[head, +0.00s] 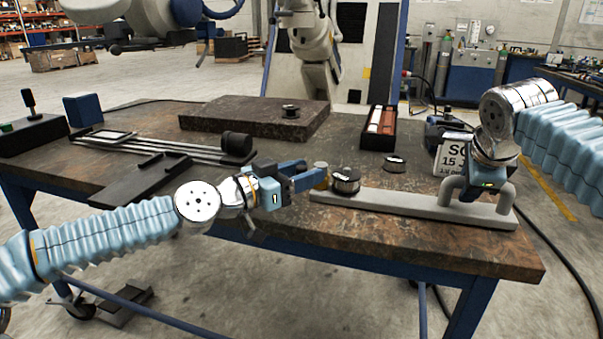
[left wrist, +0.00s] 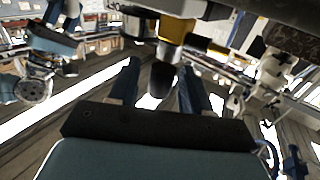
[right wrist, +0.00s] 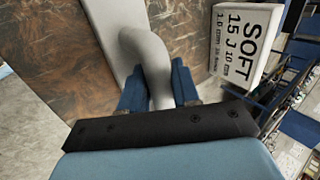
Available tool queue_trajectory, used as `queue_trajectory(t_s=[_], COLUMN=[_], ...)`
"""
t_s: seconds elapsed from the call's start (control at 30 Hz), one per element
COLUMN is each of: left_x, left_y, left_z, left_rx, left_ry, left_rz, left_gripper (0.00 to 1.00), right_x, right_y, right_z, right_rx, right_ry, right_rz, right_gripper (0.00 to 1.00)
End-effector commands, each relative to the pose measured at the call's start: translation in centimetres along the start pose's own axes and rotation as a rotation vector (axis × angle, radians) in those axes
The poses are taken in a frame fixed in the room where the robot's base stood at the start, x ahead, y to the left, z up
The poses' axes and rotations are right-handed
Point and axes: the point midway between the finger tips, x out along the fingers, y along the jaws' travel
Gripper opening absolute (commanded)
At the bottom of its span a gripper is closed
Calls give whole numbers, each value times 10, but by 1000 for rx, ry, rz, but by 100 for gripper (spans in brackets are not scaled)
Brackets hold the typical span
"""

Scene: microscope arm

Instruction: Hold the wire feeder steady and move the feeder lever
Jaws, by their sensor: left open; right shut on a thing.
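The wire feeder appears to be the long grey bar (head: 420,206) on the front of the table, with an arched grey handle (head: 506,195) at its right end. My right gripper (right wrist: 156,85) is shut on that handle, which passes between its fingers in the right wrist view. A black round part (head: 346,180) sits at the bar's left end. A yellowish knob (head: 321,172), possibly the lever's end, is beside it; yellow and black parts (left wrist: 173,28) also show in the left wrist view. My left gripper (head: 309,174) is open around or just short of this knob; contact is unclear.
A white SOFT label box (head: 452,155) stands behind the handle. A small black disc (head: 394,163) and an open case (head: 378,128) lie behind the bar. A dark slab (head: 240,115) and metal rails (head: 170,148) occupy the back and left.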

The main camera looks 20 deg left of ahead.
Motion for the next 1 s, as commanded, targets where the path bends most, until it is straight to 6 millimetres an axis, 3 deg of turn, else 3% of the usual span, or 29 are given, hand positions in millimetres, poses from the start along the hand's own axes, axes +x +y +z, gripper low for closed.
queue_trajectory(t_s=[0.17, 0.4, 0.5, 1.0], left_x=[0, 0, 0, 2], left_y=[0, 0, 0, 10], left_z=[0, 0, 0, -2], left_rx=[0, 0, 0, 6], left_ry=[0, 0, 0, -2], left_rz=[0, 0, 1, -160], left_gripper=[48, 11, 0, 0], right_x=[-2, -2, -2, -1], right_y=[-1, -1, -1, -1], right_z=[0, 0, 0, 0], right_rx=[1, 2, 2, 2], right_ry=[-2, -2, -1, 0], right_rz=[-4, -4, -4, -3], right_gripper=[0, 0, 0, 0])
